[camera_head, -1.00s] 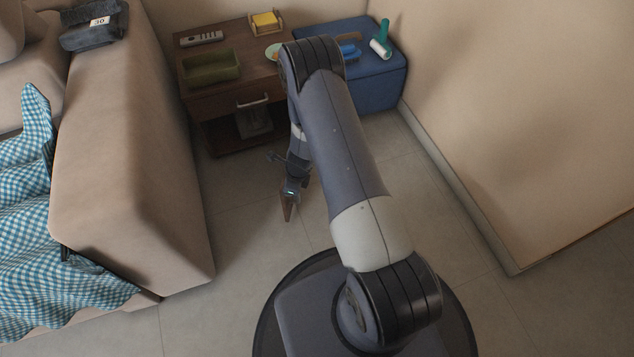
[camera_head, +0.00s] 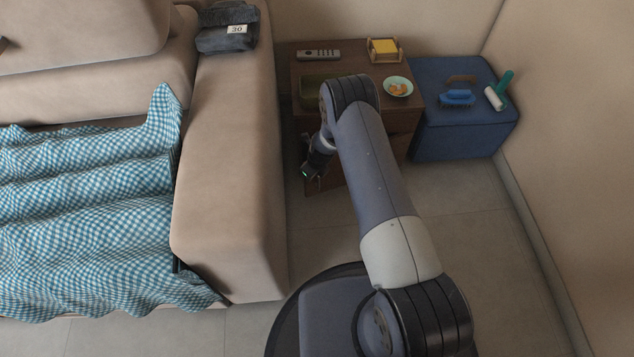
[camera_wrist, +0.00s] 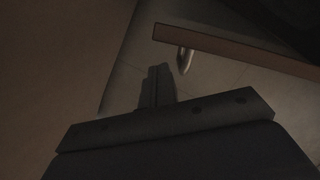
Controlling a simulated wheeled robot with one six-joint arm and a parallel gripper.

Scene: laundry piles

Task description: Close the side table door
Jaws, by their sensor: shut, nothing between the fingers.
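The brown wooden side table (camera_head: 350,66) stands beyond my arm, between the sofa and the blue ottoman in the head view. My arm hides most of its front. In the wrist view, a wooden panel edge (camera_wrist: 240,47) with a metal handle (camera_wrist: 185,59) shows at the upper right. How far this panel stands open is unclear. My gripper (camera_head: 314,186) is low in front of the table's left side, near the sofa arm. In the wrist view, its dark fingers (camera_wrist: 157,88) are together and empty, left of and apart from the handle.
The sofa arm (camera_head: 228,150) is close on the left. A blue ottoman (camera_head: 465,135) stands right of the table. A remote (camera_head: 318,54), a green tray (camera_head: 314,92) and a bowl (camera_head: 398,87) are on the tabletop. Floor (camera_head: 470,235) is clear at front right.

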